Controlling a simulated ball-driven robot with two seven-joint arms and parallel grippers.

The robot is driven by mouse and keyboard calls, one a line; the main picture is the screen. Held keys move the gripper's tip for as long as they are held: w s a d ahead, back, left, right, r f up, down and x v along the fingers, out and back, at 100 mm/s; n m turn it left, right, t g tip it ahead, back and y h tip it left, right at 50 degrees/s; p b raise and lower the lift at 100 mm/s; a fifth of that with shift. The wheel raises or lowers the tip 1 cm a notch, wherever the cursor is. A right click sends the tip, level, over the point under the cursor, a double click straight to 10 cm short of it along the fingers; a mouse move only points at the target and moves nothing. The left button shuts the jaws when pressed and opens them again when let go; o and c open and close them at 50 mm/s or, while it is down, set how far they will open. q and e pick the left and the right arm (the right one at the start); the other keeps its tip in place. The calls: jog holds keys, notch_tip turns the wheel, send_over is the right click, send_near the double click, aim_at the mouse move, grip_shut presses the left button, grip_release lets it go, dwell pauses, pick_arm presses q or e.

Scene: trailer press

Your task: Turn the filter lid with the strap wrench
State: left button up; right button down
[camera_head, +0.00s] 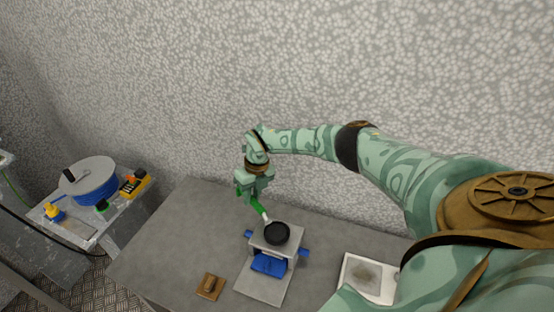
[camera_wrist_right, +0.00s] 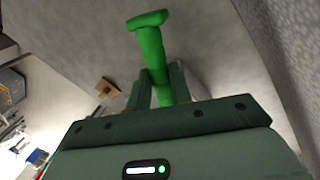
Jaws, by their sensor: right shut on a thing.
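The black round filter lid (camera_head: 277,233) sits on top of a grey stand with blue parts (camera_head: 268,264) on the table. The strap wrench has a green handle (camera_head: 258,206) with a pale end that reaches the lid's far left edge. I cannot tell whether the strap goes around the lid. My right gripper (camera_head: 248,192) is shut on the green handle, up and left of the lid. In the right wrist view the handle (camera_wrist_right: 151,50) stands between the two fingers (camera_wrist_right: 157,92), its flared end pointing away. My left gripper is not in view.
The grey table (camera_head: 175,240) is mostly clear left of the stand. A small brown block (camera_head: 209,286) lies at the front, and a white tray with a dark stain (camera_head: 368,277) stands right. A speckled wall rises behind.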

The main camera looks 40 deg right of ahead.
jog(key=d+m+p, duration=0.2)
jog(key=d+m, duration=0.1)
jog(key=shift+s+d+t, duration=0.15)
jog(key=shift+s+t, duration=0.15)
jog(key=shift+s, duration=0.1)
jog(key=d+m+p, duration=0.1)
jog(key=s+d+m+p, duration=0.1)
jog(key=m+p, duration=0.1)
jog(key=shift+s+d+t, duration=0.25)
jog(key=shift+d+t, duration=0.05)
jog(key=shift+d, duration=0.1)
